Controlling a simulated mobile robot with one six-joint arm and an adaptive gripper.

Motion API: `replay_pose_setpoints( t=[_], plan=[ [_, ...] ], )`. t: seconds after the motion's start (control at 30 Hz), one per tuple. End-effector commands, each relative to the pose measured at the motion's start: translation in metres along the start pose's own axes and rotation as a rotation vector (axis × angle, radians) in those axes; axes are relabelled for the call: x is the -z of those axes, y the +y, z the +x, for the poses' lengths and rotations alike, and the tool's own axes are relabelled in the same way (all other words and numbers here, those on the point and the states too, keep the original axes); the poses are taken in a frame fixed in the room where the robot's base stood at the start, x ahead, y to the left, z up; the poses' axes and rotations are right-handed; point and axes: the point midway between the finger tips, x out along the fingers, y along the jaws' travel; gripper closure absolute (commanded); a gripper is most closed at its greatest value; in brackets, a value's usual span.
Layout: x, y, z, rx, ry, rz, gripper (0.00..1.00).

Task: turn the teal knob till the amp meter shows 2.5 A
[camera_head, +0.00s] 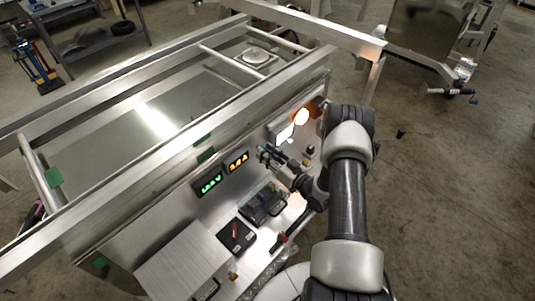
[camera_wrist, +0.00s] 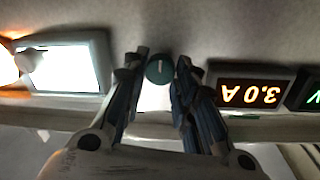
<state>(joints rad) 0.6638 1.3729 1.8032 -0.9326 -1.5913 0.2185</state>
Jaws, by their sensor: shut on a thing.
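The teal knob (camera_wrist: 160,70) sits on the metal panel, between my fingertips in the wrist view. My gripper (camera_wrist: 160,74) is shut on it, one finger on each side. The amp meter (camera_wrist: 249,95) is just right of the knob and appears upside down in the wrist view, its orange digits reading about 3.0 A. In the head view the amp meter (camera_head: 237,161) glows orange, too small to read surely. My gripper (camera_head: 270,155) reaches the panel just right of it there, and the knob cannot be made out.
A green-lit volt meter (camera_head: 209,184) is left of the amp meter. A bright white screen (camera_wrist: 62,65) and an orange lamp (camera_head: 302,116) lie on the other side of my gripper. A black box (camera_head: 262,204) and a dark red-marked panel (camera_head: 236,236) are below.

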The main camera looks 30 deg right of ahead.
Motion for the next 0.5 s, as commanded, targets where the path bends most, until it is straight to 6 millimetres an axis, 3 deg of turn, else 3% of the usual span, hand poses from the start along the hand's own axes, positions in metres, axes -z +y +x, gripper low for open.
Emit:
replay_pose_setpoints(
  t=[0.17, 0.5],
  plan=[
    [-0.0002, -0.0002, -0.0001, 0.0, 0.0, 0.0, 0.97],
    [-0.0014, 0.0, 0.0, 0.002, 0.004, -0.054, 0.98]
  ],
)
